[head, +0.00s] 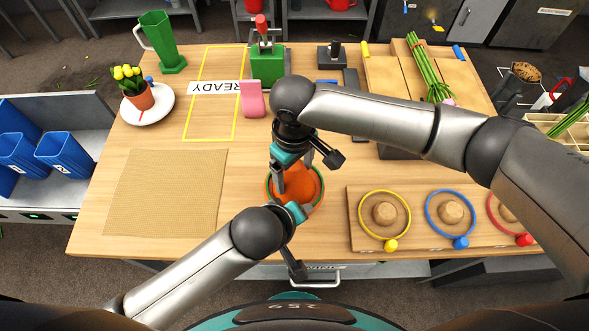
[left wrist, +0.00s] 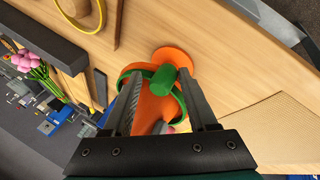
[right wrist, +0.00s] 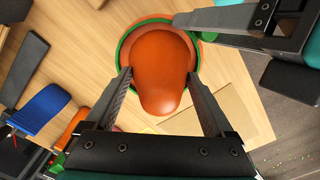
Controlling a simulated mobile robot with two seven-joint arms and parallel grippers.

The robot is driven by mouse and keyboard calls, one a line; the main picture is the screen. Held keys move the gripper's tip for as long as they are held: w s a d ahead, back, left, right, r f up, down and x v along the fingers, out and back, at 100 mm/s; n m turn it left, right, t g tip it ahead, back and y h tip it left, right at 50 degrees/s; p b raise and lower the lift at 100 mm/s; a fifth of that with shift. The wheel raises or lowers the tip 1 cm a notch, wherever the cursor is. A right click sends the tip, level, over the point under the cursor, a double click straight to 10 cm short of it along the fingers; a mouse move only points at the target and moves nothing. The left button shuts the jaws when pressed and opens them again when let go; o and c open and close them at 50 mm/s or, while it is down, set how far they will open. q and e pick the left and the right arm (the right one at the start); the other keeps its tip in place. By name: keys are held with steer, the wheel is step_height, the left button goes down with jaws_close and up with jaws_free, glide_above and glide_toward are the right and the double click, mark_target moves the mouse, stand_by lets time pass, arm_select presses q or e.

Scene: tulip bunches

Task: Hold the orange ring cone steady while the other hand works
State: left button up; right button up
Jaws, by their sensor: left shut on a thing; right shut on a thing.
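The orange ring cone (head: 297,187) stands on the table at the middle front, with a green ring (head: 322,190) around it. My right gripper (head: 294,166) comes from above; the right wrist view shows the cone (right wrist: 160,75) between its fingers (right wrist: 160,82), shut on it. My left gripper (head: 294,211) reaches in low at the front edge of the ring. In the left wrist view the ring's green knob (left wrist: 165,78) sits between my left fingers (left wrist: 160,80), with orange behind and below. My grippers hide part of the cone and ring.
A wooden board with yellow (head: 362,203), blue (head: 428,214) and red (head: 490,212) rings lies to the right. A tan mat (head: 165,195) lies to the left. A pink block (head: 252,100) and green device (head: 267,68) stand behind. A potted plant (head: 139,95) is at back left.

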arm_select(q)
steer(key=shift+s+a+f, duration=0.25)
steer(key=shift+a+f, duration=0.05)
steer(key=shift+r, duration=0.45)
steer(key=shift+c, duration=1)
arm_select(e)
steer(key=shift+a, duration=0.1)
arm_select(q)
steer(key=shift+w+d+r, duration=0.15)
steer(key=shift+r, duration=0.5)
arm_select(e)
steer(key=shift+f, duration=0.1)
arm_select(q)
steer(key=shift+r, duration=6)
arm_select(e)
steer(key=shift+s+f, duration=0.1)
steer(key=shift+s, duration=0.05)
steer(key=o, duration=1.1)
